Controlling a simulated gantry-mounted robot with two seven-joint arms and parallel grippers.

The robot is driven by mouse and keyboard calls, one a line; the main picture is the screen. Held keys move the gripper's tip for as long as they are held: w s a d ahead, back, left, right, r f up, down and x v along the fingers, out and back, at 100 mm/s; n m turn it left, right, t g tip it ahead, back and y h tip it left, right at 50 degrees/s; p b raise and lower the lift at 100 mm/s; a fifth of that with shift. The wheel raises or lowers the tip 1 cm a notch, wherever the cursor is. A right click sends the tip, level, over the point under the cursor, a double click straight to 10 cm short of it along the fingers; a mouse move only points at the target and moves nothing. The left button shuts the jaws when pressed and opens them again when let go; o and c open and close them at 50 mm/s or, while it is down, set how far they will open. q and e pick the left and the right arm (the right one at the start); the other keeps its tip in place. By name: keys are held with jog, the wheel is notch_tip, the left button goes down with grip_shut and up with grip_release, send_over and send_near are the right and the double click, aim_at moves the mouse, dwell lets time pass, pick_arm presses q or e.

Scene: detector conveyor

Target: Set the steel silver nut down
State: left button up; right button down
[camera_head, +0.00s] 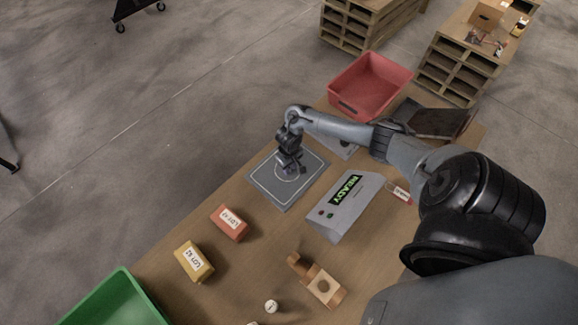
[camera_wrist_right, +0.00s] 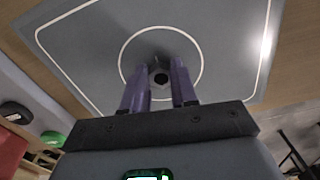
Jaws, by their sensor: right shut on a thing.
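My right gripper (camera_head: 287,172) is over the grey pad (camera_head: 268,193), which has a white outline and a white circle. In the right wrist view, its two purple-grey fingers (camera_wrist_right: 160,78) are shut on a dark, ring-like nut (camera_wrist_right: 160,75) with a hole in it. The nut shows inside the white circle there. I cannot tell whether it touches the pad. In the head view the gripper hides the nut. My left gripper is not in view.
A grey box with a green READY display (camera_head: 345,206) stands right of the pad. Orange (camera_head: 230,222) and yellow (camera_head: 194,262) blocks sit nearer me, with wooden pieces (camera_head: 323,287) and a small white item (camera_head: 271,306). Red (camera_head: 392,78) and green (camera_head: 122,300) bins flank the table.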

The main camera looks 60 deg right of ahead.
jog(key=shift+f, duration=0.1)
jog(key=c, duration=0.9)
grip_release()
notch_tip(320, 180, up, 12)
jog(key=f+p, duration=0.1)
jog(key=p, duration=0.2)
jog(key=a+n+t, duration=0.4)
jog(key=a+n, duration=0.2)
jog(key=a, duration=1.5)
jog(key=s+a+r, duration=0.1)
jog(key=s+r, duration=0.2)
jog(key=s, duration=0.1)
jog(key=s+a+r, duration=0.1)
jog(key=s+r, duration=0.3)
jog(key=s+a+r, duration=0.2)
jog(key=s+r, duration=0.2)
jog(key=shift+s+a+r+p, duration=0.1)
jog(key=shift+s+r+p, duration=0.1)
jog(key=shift+p, duration=0.1)
